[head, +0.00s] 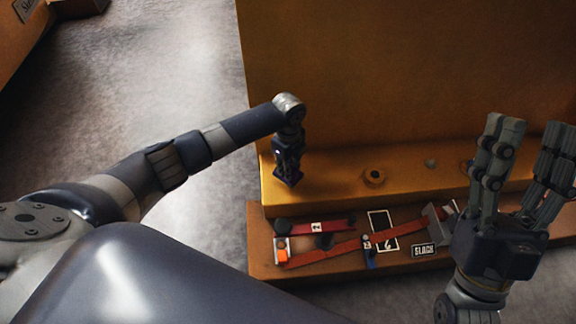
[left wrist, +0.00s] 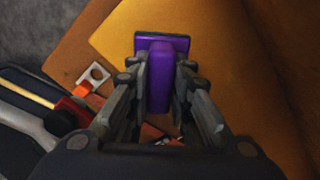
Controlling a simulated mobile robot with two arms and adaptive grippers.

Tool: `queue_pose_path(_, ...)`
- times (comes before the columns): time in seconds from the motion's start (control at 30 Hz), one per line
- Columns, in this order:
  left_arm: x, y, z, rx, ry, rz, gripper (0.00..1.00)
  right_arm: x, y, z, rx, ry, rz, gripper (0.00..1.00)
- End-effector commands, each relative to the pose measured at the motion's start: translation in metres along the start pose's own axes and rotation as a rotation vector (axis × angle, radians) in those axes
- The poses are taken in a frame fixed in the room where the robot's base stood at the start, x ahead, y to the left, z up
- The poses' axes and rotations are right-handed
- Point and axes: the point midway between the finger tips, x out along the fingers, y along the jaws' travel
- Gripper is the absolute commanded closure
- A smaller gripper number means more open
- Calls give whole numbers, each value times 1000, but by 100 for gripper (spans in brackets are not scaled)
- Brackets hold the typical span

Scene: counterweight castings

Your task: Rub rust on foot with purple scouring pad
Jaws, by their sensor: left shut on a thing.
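The purple scouring pad (left wrist: 162,42) shows in the left wrist view, with a flat base and an upright grip. My left gripper (head: 288,176) is shut on the pad's grip. In the head view it points down at the left end of the casting's yellow foot (head: 335,182). The pad's base lies over the foot's yellow surface (left wrist: 118,45); I cannot tell whether it touches. No distinct rust patch can be made out; the pad and gripper hide part of the foot. My right gripper (head: 533,128) is open and empty, fingers upward, at the right.
The casting's tall yellow wall (head: 400,70) rises behind the foot. A round boss (head: 374,176) stands on the foot. Grey floor (head: 190,80) is clear at left.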

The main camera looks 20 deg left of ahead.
Motion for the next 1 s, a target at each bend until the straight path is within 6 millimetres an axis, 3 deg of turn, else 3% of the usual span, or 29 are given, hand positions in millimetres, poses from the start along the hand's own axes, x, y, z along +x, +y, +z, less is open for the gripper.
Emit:
queue_pose_path(0.47, -10, 1, -3, -2, 0, 0, 100, 1, 5, 41, -12, -222, 7, 52)
queue_pose_path(1.0, -18, 2, -5, -4, 1, 0, 100, -15, 11, 87, -23, -481, 19, 52)
